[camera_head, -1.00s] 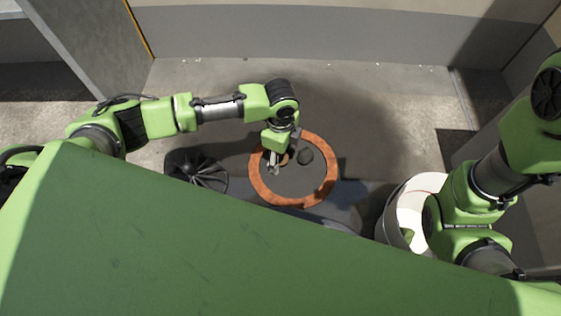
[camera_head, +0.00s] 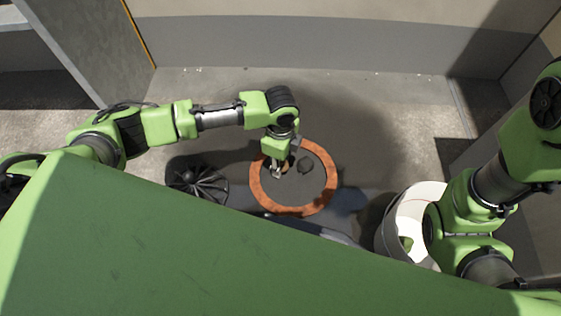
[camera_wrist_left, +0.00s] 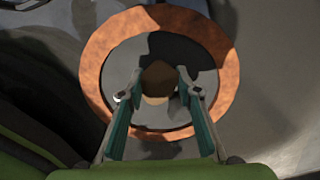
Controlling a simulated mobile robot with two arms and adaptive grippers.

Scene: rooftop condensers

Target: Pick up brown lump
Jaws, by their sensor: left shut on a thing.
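The brown lump (camera_wrist_left: 157,78) sits between the two fingertips of my left gripper (camera_wrist_left: 157,92) in the left wrist view. The left gripper is shut on it. In the head view, my left gripper (camera_head: 277,171) is over the left part of an orange-brown ring (camera_head: 328,192) with a grey inside. In that view the lump is mostly hidden by the gripper. I cannot tell whether the lump still touches the surface below. My right gripper is not in view; only its arm shows at the right.
A black fan-like wheel (camera_head: 199,182) is left of the ring. A white bucket (camera_head: 391,222) stands at the right, under my right arm. Walls close off the back.

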